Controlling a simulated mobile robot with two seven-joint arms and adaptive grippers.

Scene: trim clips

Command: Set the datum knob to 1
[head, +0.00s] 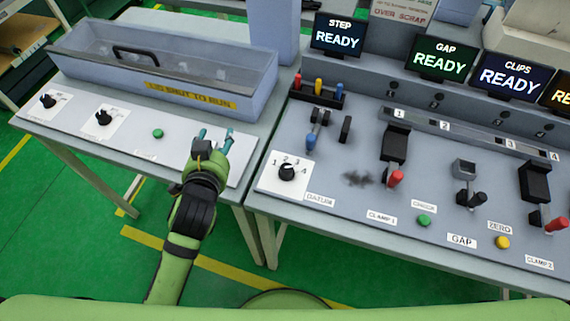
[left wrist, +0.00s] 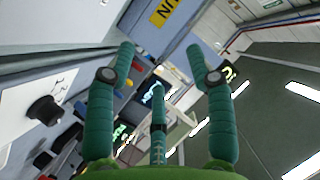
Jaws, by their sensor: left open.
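The datum knob (head: 287,172) is a black knob on a white plate marked 1 to 4, at the left front of the right-hand bench, with a DATUM label (head: 320,198) beside it. I cannot tell surely which number its pointer faces. My left gripper (head: 216,137) is open and empty above the right end of the left bench's white panel, to the left of the knob and apart from it. In the left wrist view a black knob on a numbered white plate (left wrist: 45,110), seemingly the datum knob, shows at the left, outside the fingers. My right gripper is not in view.
A blue-handled lever (head: 311,140) stands just behind the knob, with a rack of coloured handles (head: 318,92) farther back. The red-handled clamp (head: 394,160) is to the right. A grey lidded bin (head: 165,75) stands behind my left gripper. A gap separates the benches.

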